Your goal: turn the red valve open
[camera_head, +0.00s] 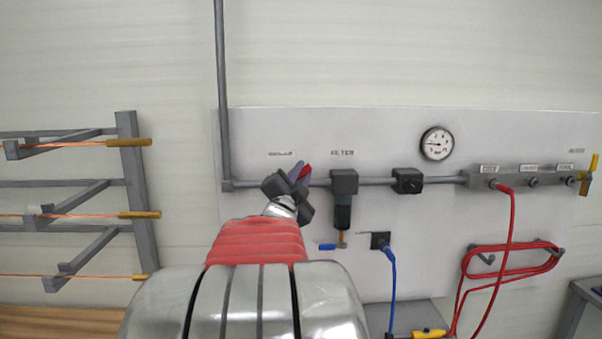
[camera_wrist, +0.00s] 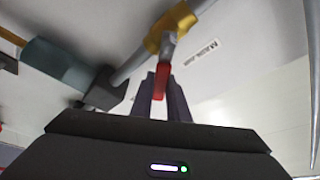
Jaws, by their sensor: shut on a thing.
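The red valve handle (camera_wrist: 162,82) sits between the two dark fingers of my gripper (camera_wrist: 160,98) in the wrist view. It extends from a brass-yellow valve body (camera_wrist: 171,27) on a grey pipe (camera_wrist: 134,59) and stands at an angle to that pipe. In the head view, a bit of the red handle (camera_head: 305,172) shows at the tips of my gripper (camera_head: 301,174), left of the filter. My gripper is shut on the handle. The valve body is hidden behind my gripper and wrist in the head view.
The filter (camera_head: 343,183), a black knob block (camera_head: 407,181), a gauge (camera_head: 437,143) and a manifold (camera_head: 530,180) are on the white panel to the right. A red hose (camera_head: 511,250) and a blue hose (camera_head: 392,280) hang down. A rack (camera_head: 135,190) stands left.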

